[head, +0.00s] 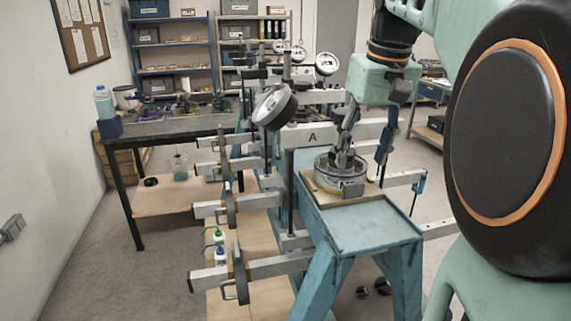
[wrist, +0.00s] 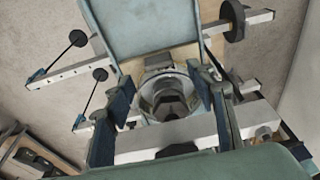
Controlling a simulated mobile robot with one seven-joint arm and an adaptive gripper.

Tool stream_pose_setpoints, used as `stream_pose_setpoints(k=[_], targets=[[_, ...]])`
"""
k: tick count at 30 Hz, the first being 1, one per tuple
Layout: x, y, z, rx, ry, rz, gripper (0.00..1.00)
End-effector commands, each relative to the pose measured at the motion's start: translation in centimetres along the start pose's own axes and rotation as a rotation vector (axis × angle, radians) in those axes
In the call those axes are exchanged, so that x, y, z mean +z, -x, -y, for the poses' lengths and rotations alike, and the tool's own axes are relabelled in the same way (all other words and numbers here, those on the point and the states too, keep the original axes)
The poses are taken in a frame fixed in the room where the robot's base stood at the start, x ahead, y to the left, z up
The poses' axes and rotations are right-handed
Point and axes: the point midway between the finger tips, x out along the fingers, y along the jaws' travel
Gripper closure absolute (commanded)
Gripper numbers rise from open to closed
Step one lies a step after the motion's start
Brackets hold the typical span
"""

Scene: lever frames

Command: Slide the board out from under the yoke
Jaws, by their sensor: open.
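The tan board (head: 318,197) lies on the blue stand, under a round metal cell (head: 325,181) with a clear ring. In the wrist view the board (wrist: 129,68) shows partly behind the cell. The pale crossbeam marked A (head: 300,137), which looks like the yoke, spans behind the cell on upright rods. It crosses the lower part of the wrist view (wrist: 180,133). My gripper (head: 345,155) points down over the cell. In the wrist view its open fingers (wrist: 166,88) stand either side of the cell. I cannot tell whether they touch it.
The stand's bare blue top (head: 375,228) is clear in front of the board. Several lever arms with weights (head: 240,275) stick out to the left. A dark-topped table (head: 170,125) is at the back left.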

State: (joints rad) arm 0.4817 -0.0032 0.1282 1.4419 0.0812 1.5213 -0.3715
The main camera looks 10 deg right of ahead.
Motion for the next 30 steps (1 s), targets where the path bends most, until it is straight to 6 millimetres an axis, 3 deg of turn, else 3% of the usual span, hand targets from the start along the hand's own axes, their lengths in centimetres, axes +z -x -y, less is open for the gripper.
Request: stream_pose_setpoints(k=[8, 24, 30], targets=[[-0.3, -0.7, -0.3, 0.007, 0.016, -0.011, 0.49], [-0.3, -7.8, -0.3, 0.006, 0.014, -0.01, 0.49], [-0.3, -9.5, -0.3, 0.006, 0.014, -0.01, 0.49]])
